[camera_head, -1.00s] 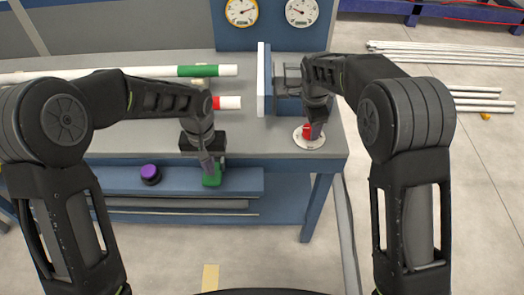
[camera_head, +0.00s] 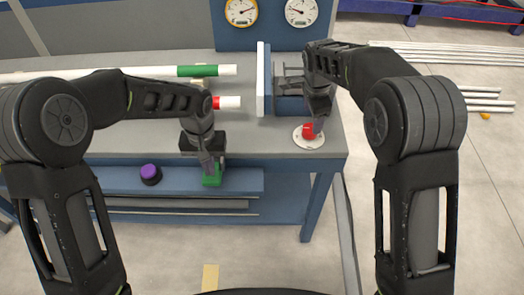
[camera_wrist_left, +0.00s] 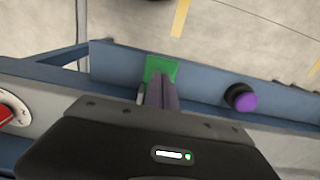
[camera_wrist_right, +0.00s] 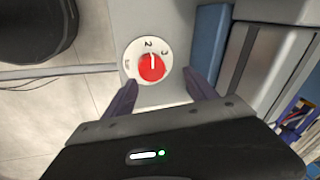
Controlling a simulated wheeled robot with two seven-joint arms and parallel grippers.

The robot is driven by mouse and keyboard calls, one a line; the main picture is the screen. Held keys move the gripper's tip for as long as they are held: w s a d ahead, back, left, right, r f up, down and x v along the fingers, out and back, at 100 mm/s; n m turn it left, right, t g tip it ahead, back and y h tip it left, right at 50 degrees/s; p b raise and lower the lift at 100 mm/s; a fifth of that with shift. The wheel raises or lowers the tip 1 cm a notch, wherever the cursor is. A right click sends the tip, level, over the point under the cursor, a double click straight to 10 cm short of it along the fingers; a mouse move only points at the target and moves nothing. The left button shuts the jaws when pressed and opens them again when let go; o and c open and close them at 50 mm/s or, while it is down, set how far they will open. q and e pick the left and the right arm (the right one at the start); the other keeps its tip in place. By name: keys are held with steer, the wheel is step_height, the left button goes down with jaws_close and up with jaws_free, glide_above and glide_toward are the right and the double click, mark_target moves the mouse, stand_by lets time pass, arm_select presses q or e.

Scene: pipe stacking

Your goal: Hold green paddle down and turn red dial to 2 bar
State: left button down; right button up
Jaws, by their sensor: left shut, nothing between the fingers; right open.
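The green paddle (camera_head: 212,180) is at the bench's front edge. My left gripper (camera_head: 211,170) is shut and empty, its tips over the paddle and seemingly against it. The left wrist view shows the paddle (camera_wrist_left: 160,66) past the closed fingertips (camera_wrist_left: 158,80). The red dial (camera_head: 309,132) sits on a white round plate at the bench's right front corner. In the right wrist view the dial's (camera_wrist_right: 152,69) white mark points up, close to the 2, slightly toward the 3. My right gripper (camera_wrist_right: 170,83) is open, its fingers short of the dial and apart from it.
Two gauges (camera_head: 241,11) (camera_head: 301,11) are on the back panel. A purple knob (camera_head: 150,174) is left of the paddle. Pipes with green (camera_head: 198,71) and red (camera_head: 216,102) bands lie on the bench. A blue and white block (camera_head: 264,80) stands behind the dial.

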mark_target(310, 128)
steer(key=shift+w+v, duration=0.2)
steer(key=shift+v, duration=0.7)
steer(key=shift+w+v, duration=0.2)
steer(key=shift+v, duration=0.75)
steer(key=shift+d, duration=0.15)
arm_select(q)
step_height(310, 128, up, 10)
